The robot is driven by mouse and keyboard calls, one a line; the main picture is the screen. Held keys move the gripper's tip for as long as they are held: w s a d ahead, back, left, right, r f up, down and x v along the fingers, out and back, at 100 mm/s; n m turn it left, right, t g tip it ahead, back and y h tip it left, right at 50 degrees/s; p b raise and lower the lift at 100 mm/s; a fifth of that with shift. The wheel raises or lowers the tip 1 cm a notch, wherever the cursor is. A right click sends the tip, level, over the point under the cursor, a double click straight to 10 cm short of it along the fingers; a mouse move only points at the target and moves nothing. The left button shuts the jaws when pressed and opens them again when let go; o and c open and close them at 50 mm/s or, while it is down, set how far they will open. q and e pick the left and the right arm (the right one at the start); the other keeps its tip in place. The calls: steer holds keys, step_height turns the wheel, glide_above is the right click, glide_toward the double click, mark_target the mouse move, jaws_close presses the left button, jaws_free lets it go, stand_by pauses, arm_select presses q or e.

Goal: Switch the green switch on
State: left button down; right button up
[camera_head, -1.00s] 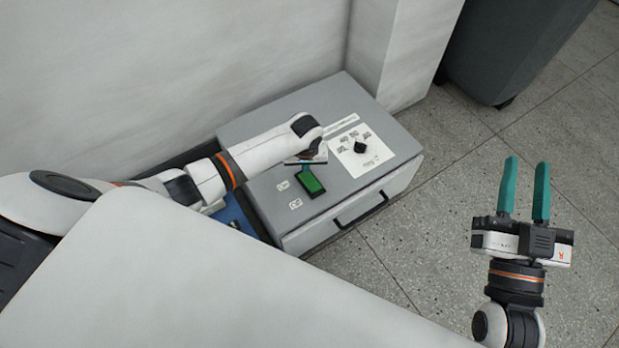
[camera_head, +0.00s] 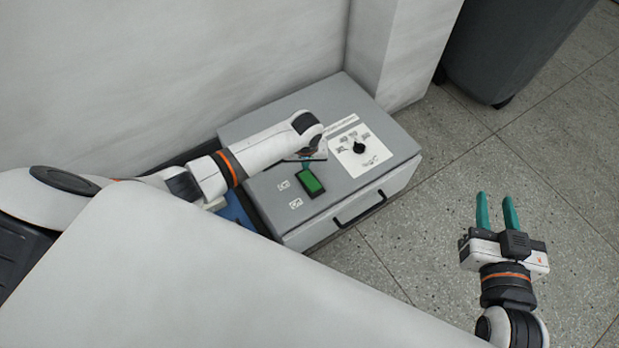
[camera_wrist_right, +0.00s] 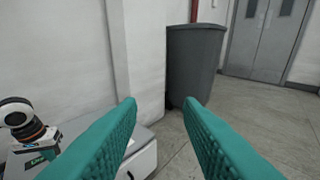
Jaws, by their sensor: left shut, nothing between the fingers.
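The green switch (camera_head: 310,182) is a rocker in a dark frame on the top of a grey box (camera_head: 345,100). My left gripper (camera_head: 305,164) is over the box top, right at the far edge of the switch; it is shut with nothing held. My left wrist hides most of its fingers, and I cannot tell whether the tips touch the switch. My right gripper (camera_head: 497,212) is open and empty above the floor, right of the box. Its teal fingers (camera_wrist_right: 160,110) frame an empty gap in the right wrist view.
A black knob (camera_head: 359,147) sits on a white label panel on the box top. The box has a black front handle (camera_head: 360,210). A white wall stands behind it. A grey bin (camera_head: 510,45) stands at the back right. The floor at right is clear.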

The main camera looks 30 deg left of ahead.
mark_target(306, 176)
arm_select(q)
steer(key=shift+r+p, duration=0.4)
steer(key=shift+p, duration=0.05)
steer(key=shift+r+p, duration=0.4)
steer(key=shift+p, duration=0.1)
steer(key=shift+r+p, duration=0.35)
steer(key=shift+p, duration=0.1)
steer(key=shift+r+p, duration=0.35)
steer(key=shift+p, duration=0.1)
arm_select(e)
steer(key=s+d+f+g+h, duration=0.3)
steer(key=s+d+f+g, duration=0.1)
steer(key=s+f+g, duration=0.6)
steer(key=shift+s+d+f+m, duration=0.15)
steer(key=shift+s+d+m, duration=0.15)
steer(key=shift+s, duration=0.25)
